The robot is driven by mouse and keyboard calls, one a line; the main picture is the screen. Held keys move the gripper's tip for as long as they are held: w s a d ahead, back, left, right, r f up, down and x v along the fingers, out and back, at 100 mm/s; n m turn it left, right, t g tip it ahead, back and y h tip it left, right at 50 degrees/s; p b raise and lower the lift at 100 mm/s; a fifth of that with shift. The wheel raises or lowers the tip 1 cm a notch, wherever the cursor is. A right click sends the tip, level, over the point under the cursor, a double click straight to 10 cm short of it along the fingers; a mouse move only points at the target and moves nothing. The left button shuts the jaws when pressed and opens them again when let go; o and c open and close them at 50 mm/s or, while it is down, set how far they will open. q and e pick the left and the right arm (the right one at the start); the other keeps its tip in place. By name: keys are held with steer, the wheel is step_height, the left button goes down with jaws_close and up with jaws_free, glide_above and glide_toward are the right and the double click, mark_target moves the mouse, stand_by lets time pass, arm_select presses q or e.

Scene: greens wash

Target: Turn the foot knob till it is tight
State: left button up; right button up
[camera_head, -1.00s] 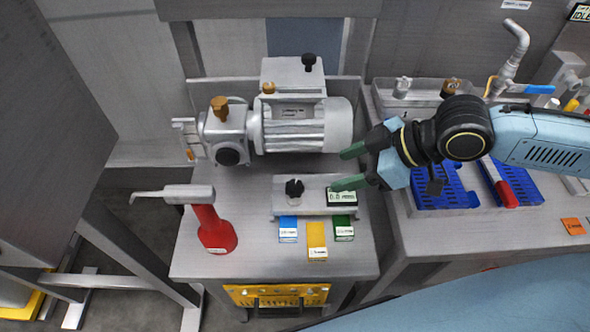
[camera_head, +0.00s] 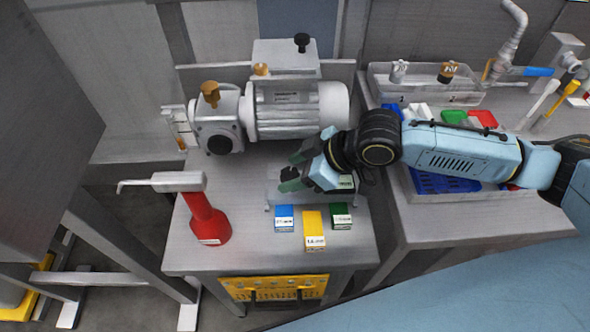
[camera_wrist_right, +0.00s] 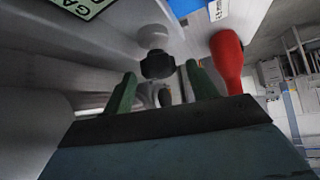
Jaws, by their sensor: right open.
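The black knob (camera_head: 290,172) stands on a low grey metal block (camera_head: 272,196) with a small display, on the bench. My right gripper (camera_head: 288,173) reaches in from the right over this block and hides much of it. Its green fingers are apart, one on each side of the knob in the head view. In the right wrist view the knob (camera_wrist_right: 158,65) shows ahead of and between the open fingers (camera_wrist_right: 161,76). I cannot tell whether either finger touches it. My left gripper is not in view.
A grey pump with a motor (camera_head: 297,110) stands behind the block. Blue (camera_head: 284,219), yellow (camera_head: 314,231) and green (camera_head: 341,216) boxes sit in front. A clear tray (camera_head: 425,90) and blue baskets are on the right bench.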

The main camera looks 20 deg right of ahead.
steer(key=c, duration=1)
steer(key=shift+w+r+n+g+p, duration=0.1)
steer(key=shift+n+g+p, duration=0.2)
steer(key=shift+n+p, duration=0.35)
steer(key=shift+y+p, duration=0.3)
steer(key=shift+n+g, duration=0.5)
steer(key=shift+n, duration=0.05)
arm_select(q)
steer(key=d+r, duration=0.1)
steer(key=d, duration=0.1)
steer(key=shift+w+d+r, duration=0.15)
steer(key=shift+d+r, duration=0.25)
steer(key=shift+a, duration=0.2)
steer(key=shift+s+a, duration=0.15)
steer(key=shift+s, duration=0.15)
arm_select(e)
steer(key=o, duration=1)
